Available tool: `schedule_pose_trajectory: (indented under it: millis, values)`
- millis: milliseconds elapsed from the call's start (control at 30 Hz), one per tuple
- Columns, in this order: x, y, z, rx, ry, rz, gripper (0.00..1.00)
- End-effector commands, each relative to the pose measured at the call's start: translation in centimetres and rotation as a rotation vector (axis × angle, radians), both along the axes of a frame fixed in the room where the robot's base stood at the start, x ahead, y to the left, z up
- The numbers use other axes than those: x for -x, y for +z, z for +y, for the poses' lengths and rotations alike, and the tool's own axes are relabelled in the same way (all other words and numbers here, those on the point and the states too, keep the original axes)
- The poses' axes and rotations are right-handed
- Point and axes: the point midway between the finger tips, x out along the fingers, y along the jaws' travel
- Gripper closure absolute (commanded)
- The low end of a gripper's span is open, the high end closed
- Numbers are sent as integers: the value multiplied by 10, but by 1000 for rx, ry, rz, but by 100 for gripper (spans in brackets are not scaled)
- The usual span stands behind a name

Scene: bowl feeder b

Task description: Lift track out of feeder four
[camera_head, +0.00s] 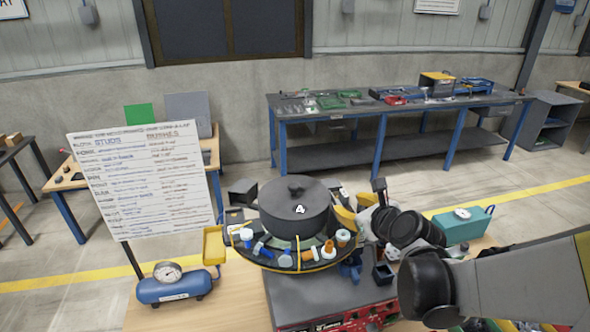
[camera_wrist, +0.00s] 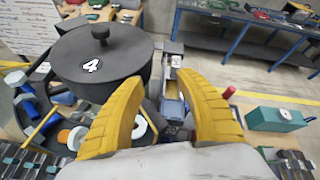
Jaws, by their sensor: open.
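Feeder four is a dark round bowl with a knobbed lid and a white "4" (camera_head: 296,213), standing at the centre of the table. It fills the upper left of the wrist view (camera_wrist: 100,65). A dark ring tray (camera_head: 270,262) around its base carries several coloured parts. My gripper (camera_head: 356,207) is open, just right of the bowl, its yellow fingers apart. In the wrist view, my gripper (camera_wrist: 160,82) has a narrow grey track-like piece (camera_wrist: 173,66) beyond its fingertips, beside the bowl. I cannot tell for sure that it is the track. The fingers hide part of the tray.
A blue tank with a gauge (camera_head: 175,284) and a yellow bin (camera_head: 213,245) stand left of the feeder. A written board (camera_head: 145,185) rises behind the tank. A teal box (camera_head: 463,228) stands to the right. A bench (camera_head: 400,102) stands far behind.

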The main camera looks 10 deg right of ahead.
Motion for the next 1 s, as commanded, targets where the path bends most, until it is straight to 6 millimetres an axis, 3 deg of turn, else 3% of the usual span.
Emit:
schedule_pose_trajectory:
  millis: [100, 233, 500, 667, 1000]
  values:
    - [-8, -4, -17, -181, -110, -35, 59]
    - [-16, -8, -24, -271, -160, -50, 59]
    - [-55, -24, -25, -278, -162, -51, 59]
    - [-66, -29, -25, -276, -161, -51, 59]
    - [-107, -47, -31, -275, -162, -51, 59]
